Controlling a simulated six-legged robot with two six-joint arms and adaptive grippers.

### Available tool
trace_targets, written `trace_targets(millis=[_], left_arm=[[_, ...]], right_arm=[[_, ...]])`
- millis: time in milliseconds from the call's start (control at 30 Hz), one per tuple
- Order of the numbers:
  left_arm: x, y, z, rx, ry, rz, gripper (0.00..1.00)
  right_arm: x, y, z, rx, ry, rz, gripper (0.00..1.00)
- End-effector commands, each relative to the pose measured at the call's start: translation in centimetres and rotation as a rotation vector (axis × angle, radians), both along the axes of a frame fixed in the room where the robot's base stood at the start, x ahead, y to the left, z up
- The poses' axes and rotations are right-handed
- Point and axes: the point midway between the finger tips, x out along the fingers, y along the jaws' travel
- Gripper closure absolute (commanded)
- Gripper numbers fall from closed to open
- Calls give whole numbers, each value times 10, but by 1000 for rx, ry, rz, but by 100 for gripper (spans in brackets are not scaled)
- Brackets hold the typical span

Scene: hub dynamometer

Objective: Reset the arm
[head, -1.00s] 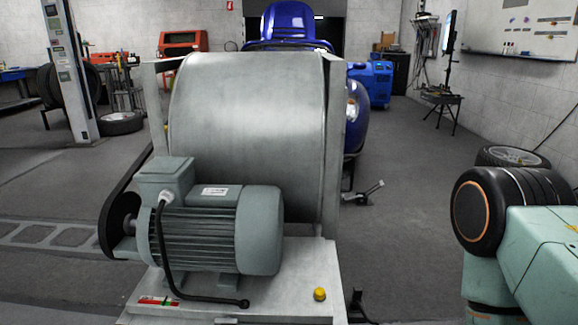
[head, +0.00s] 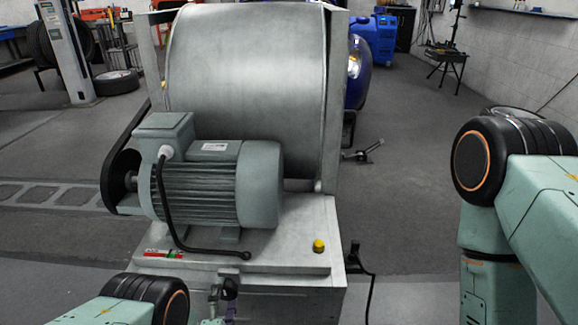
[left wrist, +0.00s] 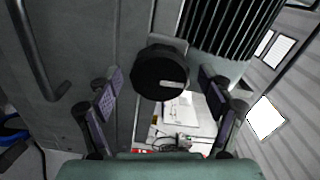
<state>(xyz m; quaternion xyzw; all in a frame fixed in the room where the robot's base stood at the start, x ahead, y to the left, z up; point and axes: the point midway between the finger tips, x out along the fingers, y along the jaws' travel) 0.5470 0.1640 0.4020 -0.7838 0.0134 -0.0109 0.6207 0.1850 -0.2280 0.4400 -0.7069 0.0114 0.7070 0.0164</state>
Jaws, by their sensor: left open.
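My left gripper (head: 222,305) is at the bottom of the head view, at the near face of the dynamometer (head: 290,262), with its forearm coming in from the lower left. In the left wrist view its two dark fingers are spread, and the gripper (left wrist: 160,85) is open. A round black knob with a pale mark (left wrist: 160,72) shows between the fingers, on a grey panel. Neither finger visibly closes on it; contact cannot be told. My right arm (head: 510,185) stands bent at the right of the head view; its gripper is out of frame.
The dynamometer carries a grey motor (head: 210,185), a big metal drum (head: 248,85) and a yellow button (head: 318,246). A black cable (head: 371,280) hangs at its right side. A blue car (head: 361,75) stands behind.

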Motion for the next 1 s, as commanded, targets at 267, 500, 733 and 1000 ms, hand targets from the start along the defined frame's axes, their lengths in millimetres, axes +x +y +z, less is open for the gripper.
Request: trace_targets(millis=[267, 500, 733, 1000], left_arm=[[8, 0, 0, -190, 8, 0, 20], [8, 0, 0, -390, 14, 0, 20], [7, 0, 0, -580, 20, 0, 20], [7, 0, 0, -803, 29, 0, 20]], right_arm=[[0, 0, 0, 0, 0, 0, 45], [0, 0, 0, 0, 0, 0, 45], [0, 0, 0, 0, 0, 0, 45], [0, 0, 0, 0, 0, 0, 45]])
